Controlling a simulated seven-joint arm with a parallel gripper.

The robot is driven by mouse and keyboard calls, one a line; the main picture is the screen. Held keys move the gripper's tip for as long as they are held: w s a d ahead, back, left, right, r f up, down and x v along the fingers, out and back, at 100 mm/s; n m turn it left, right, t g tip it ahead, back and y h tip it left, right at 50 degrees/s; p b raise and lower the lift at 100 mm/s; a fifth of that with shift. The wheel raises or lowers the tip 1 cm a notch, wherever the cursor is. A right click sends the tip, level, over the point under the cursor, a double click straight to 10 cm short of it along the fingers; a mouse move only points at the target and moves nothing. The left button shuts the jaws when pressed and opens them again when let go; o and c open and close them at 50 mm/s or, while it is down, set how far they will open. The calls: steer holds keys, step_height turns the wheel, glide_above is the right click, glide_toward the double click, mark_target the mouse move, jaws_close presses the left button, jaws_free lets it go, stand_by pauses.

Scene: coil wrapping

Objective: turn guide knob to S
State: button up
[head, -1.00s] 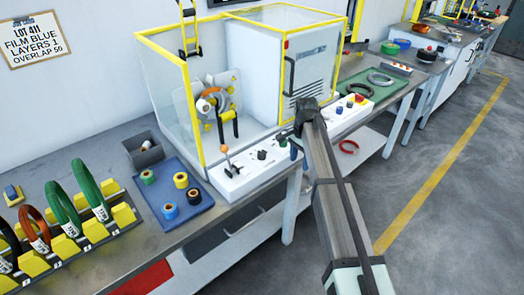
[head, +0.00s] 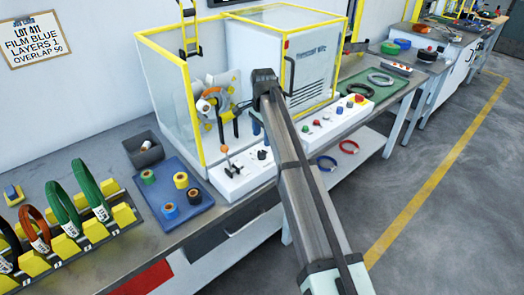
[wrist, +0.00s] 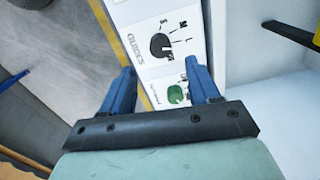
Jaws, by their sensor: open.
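The guide knob (wrist: 160,46) is a round black knob on a white panel in the wrist view. The word GUIDES and the letters S, M and L are printed around it. I cannot tell clearly which letter its pointer faces. My gripper (wrist: 159,66) is open, with two blue fingers apart and nothing between them. The knob shows just beyond the fingertips, between their lines; I see no contact. In the head view, my gripper's fingers are mostly hidden behind my arm, over the white control panel (head: 232,182).
A green knob (wrist: 175,94) sits close to the guide knob, between the fingers. A yellow-framed clear guard (head: 170,85) and white cabinet (head: 315,60) stand behind the panel. A blue tray (head: 172,200) of rolls lies further left.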

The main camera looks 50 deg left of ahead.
mark_target(262, 152)
step_height(262, 152, down, 8)
steer(key=shift+r, duration=0.15)
stand_by(0.4)
steer(key=c, duration=1)
